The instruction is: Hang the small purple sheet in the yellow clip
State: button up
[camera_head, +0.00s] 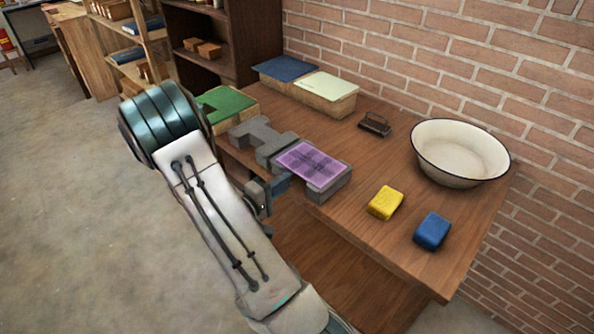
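The small purple sheet (312,160) lies flat, with a faint pale pattern, on top of a grey block-like press (327,187) near the table's front edge. What seems to be my gripper (279,184) is beside the near left edge of that press, partly hidden behind my arm. Its fingers are too small and covered to read, and I cannot tell whether it touches the sheet. I see no clear yellow clip. The only yellow thing on the table is a small rounded block (385,203), right of the press.
A blue block (432,231) and a white basin (460,152) stand on the table's right side. A dark small tool (375,124), a pale-topped box (326,92), a blue-topped box (285,69) and a green sheet (225,103) sit farther back. A brick wall closes the rear.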

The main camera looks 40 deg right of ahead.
aim_at(305, 168)
jog(key=d, duration=0.3)
jog(key=shift+w+d+f, duration=0.1)
jog(key=shift+d+f, duration=0.05)
jog(key=shift+d, duration=0.15)
jog(key=shift+d+b, duration=0.35)
jog(key=shift+d, duration=0.45)
jog(key=shift+c, duration=0.5)
grip_shut()
jog(key=shift+r+p, duration=0.35)
jog(key=shift+r, duration=1.35)
jog(key=shift+w+f, duration=0.1)
